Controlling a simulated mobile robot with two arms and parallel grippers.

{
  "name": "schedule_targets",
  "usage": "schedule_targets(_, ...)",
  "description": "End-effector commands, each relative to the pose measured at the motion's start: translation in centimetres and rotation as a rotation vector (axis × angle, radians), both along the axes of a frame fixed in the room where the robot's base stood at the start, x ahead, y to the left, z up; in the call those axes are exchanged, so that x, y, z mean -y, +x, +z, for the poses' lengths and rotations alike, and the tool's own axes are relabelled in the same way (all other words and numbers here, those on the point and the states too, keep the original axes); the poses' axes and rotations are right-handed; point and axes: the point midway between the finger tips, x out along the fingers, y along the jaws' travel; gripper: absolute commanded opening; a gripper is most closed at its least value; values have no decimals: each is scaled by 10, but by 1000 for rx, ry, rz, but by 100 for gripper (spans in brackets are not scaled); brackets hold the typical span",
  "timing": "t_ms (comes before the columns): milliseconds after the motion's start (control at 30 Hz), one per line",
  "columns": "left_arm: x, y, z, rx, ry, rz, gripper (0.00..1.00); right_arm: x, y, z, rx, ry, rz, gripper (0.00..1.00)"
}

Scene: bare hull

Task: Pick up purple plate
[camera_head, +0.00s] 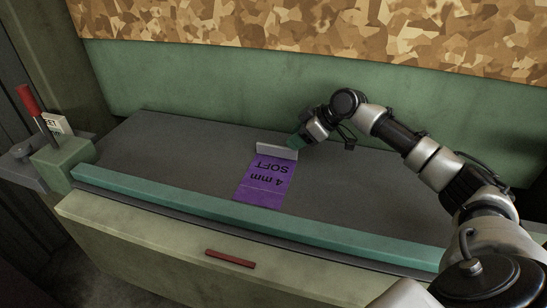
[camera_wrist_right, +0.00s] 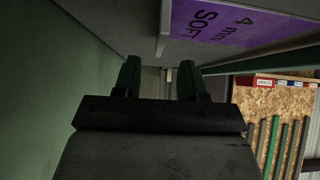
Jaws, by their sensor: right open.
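The purple plate (camera_head: 264,184) lies on the dark grey bench top, with "4 mm SOFT" printed on it upside down in the head view. A light grey raised strip (camera_head: 277,151) stands along its far edge. My right gripper (camera_head: 297,142) is just beyond the right end of this strip, low over the bench; I cannot tell whether it touches. In the right wrist view its two dark green fingers (camera_wrist_right: 158,78) are apart with nothing between them. The plate (camera_wrist_right: 232,22) shows there at the top right, beside the strip (camera_wrist_right: 164,28). My left gripper is not in view.
The grey bench top (camera_head: 180,150) is clear around the plate. A teal rail (camera_head: 200,200) runs along its front edge. A red-handled lever (camera_head: 32,105) on a green block stands at the left.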

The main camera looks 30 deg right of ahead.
Motion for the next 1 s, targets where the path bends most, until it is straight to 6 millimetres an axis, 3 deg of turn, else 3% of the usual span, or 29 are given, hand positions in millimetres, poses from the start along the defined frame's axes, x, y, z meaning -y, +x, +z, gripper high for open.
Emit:
schedule_targets(533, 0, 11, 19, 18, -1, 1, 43, -32, 38, -40, 0, 2, -1, 42)
schedule_targets(867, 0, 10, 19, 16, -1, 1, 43, -36, 43, -49, 0, -1, -2, 42)
schedule_targets(1000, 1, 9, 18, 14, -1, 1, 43, -36, 42, -49, 0, 0, -1, 23)
